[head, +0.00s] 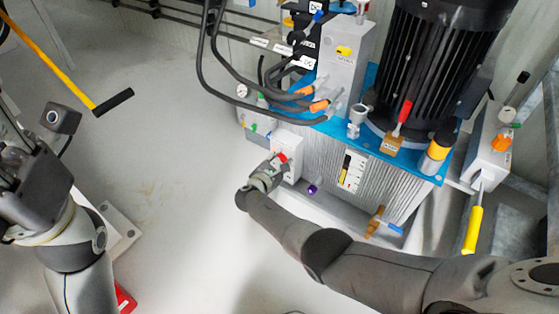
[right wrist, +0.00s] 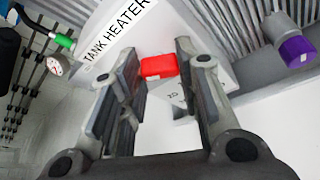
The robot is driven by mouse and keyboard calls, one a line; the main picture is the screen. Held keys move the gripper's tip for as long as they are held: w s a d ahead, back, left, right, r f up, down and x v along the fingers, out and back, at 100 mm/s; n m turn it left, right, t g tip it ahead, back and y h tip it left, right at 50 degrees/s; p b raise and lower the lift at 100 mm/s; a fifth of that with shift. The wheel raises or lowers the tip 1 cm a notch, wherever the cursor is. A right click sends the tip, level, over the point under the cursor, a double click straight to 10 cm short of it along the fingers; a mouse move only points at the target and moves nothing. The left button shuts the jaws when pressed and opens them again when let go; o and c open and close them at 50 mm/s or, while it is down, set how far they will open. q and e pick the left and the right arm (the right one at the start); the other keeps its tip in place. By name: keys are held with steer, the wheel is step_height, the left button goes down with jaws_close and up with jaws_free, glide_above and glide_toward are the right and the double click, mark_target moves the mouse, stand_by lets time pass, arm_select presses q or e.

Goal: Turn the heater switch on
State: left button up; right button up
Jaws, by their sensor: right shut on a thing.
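The heater switch is a red knob (right wrist: 158,67) on a white box labelled TANK HEATER (right wrist: 205,50). In the head view the red switch (head: 282,157) shows on the white box (head: 290,146) at the lower left of the pump unit. My right gripper (head: 272,165) is at the box's front. A small label on the white face is too unclear to read surely. My left gripper (head: 28,165) is at the left edge, away from the unit; its fingertips are not clear.
The blue-topped unit (head: 335,128) carries a black motor (head: 435,60), hoses (head: 230,75) and valves. A purple knob (right wrist: 295,50) is right of the box. A yellow-handled lever (head: 473,228) hangs at the right. The floor (head: 170,130) between my arms is clear.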

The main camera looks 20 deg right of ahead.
stand_by(0.5)
steer(key=o, duration=1)
steer(key=shift+r, duration=0.1)
step_height(320, 180, up, 10)
steer(key=shift+f, duration=0.1)
stand_by(0.5)
